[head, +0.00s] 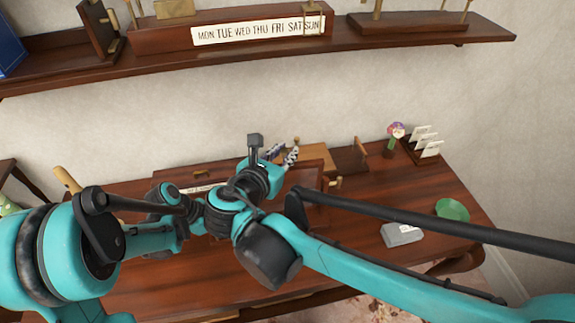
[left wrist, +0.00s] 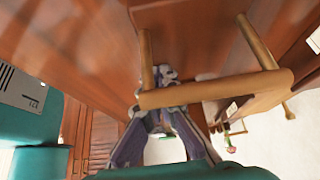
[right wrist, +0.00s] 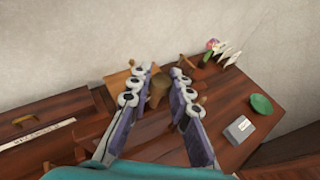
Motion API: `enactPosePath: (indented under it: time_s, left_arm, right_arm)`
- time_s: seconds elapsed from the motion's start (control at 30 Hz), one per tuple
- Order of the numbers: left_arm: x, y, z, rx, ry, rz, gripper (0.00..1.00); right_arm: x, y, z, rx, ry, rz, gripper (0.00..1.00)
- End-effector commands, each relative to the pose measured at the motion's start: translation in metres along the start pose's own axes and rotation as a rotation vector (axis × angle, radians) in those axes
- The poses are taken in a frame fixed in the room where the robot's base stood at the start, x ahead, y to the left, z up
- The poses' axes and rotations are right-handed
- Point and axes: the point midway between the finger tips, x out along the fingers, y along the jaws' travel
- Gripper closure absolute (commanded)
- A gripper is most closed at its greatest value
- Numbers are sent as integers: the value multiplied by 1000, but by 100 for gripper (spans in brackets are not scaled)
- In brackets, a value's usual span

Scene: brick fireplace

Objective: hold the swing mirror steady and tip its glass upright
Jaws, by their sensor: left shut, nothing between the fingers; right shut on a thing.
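My right gripper (head: 279,155) is at the back of the brown desk, at the centre of the head view. In the right wrist view its fingers (right wrist: 158,92) are closed on a brown rounded piece (right wrist: 160,86); I cannot tell which part of the mirror that is. In the left wrist view my left gripper (left wrist: 168,78) is shut and empty, beneath a tan bar (left wrist: 205,92) that crosses in front of its fingers. In the head view the left gripper is hidden behind my arms. No mirror glass can be made out, so its tilt cannot be told.
A green dish (head: 452,210), a grey box (head: 401,235), a small flower (head: 396,131) and a card holder (head: 427,146) stand on the desk's right. A wooden shelf (head: 440,42) runs above. The desk's right side has some bare room.

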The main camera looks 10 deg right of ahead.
Motion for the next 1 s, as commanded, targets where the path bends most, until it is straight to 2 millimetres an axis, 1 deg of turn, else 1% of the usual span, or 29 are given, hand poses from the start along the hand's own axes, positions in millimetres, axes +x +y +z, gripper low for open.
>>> enactPosePath:
  time_s: [0.03,0.1,0.43,0.47,0.5,0.53,0.87,0.97,1.0]
  left_arm:
    - [0,0,1,-1,-3,1,100]
    - [0,0,1,-1,-3,1,100]
    - [0,0,1,-1,-3,0,100]
    - [0,0,1,-1,-3,0,100]
    - [0,0,1,-1,-3,0,100]
    - [0,0,1,-1,-3,0,100]
    - [1,0,1,0,-3,0,100]
    - [1,0,1,0,-3,0,100]
    - [1,0,1,0,-3,0,100]
  right_arm:
    - [5,2,1,-11,26,-10,100]
    - [8,4,2,-26,49,-14,100]
    - [9,5,2,-33,60,-15,100]
    - [9,5,2,-33,59,-15,73]
    - [8,5,2,-33,59,-15,63]
    - [8,5,2,-33,59,-15,59]
    - [6,6,2,-33,57,-13,59]
    - [-4,7,3,-35,57,-11,59]
    - [-11,7,3,-36,57,-10,59]
